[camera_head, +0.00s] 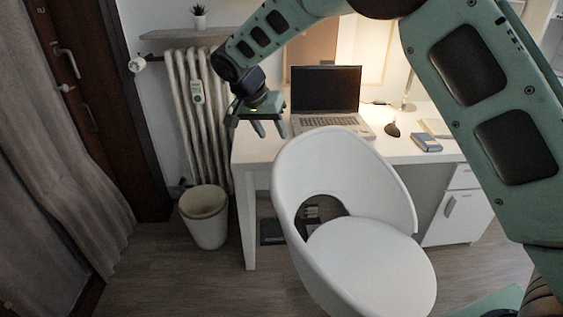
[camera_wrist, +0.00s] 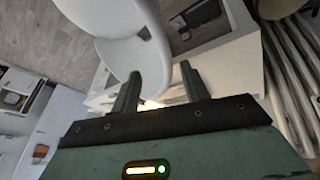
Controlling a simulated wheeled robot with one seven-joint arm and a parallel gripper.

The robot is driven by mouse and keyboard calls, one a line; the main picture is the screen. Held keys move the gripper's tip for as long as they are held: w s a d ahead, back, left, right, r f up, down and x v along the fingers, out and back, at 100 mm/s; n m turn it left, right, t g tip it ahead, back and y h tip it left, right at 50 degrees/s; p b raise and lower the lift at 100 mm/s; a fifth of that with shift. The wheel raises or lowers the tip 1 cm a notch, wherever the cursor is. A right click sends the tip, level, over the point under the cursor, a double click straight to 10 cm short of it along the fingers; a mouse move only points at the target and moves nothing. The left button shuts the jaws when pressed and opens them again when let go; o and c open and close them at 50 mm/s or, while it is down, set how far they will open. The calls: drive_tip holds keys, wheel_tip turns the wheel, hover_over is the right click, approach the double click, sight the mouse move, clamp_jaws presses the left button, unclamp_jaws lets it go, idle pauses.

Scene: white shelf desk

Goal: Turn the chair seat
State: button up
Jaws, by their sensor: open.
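The white chair (camera_head: 345,170) stands in front of the desk, its curved backrest towards the upper left and its round seat (camera_head: 375,265) facing right and towards me. My gripper (camera_head: 270,130) is open and empty, pointing down above the desk's left end, to the left of the backrest top. In the wrist view my two dark fingers (camera_wrist: 160,92) are apart. The chair backrest (camera_wrist: 138,60) lies just past the left finger in that view; I cannot tell whether they touch. The chair's base is mostly hidden.
A drawer cabinet (camera_head: 458,215) is at right. Floor in front of the bin is clear.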

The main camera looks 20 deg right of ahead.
sight(287, 163)
drive_tip(key=p+x, duration=0.1)
drive_tip(key=x, duration=1.3)
drive_tip(key=shift+d+f, duration=0.1)
drive_tip(key=shift+f, duration=0.15)
drive_tip(key=shift+c, duration=0.4)
clamp_jaws()
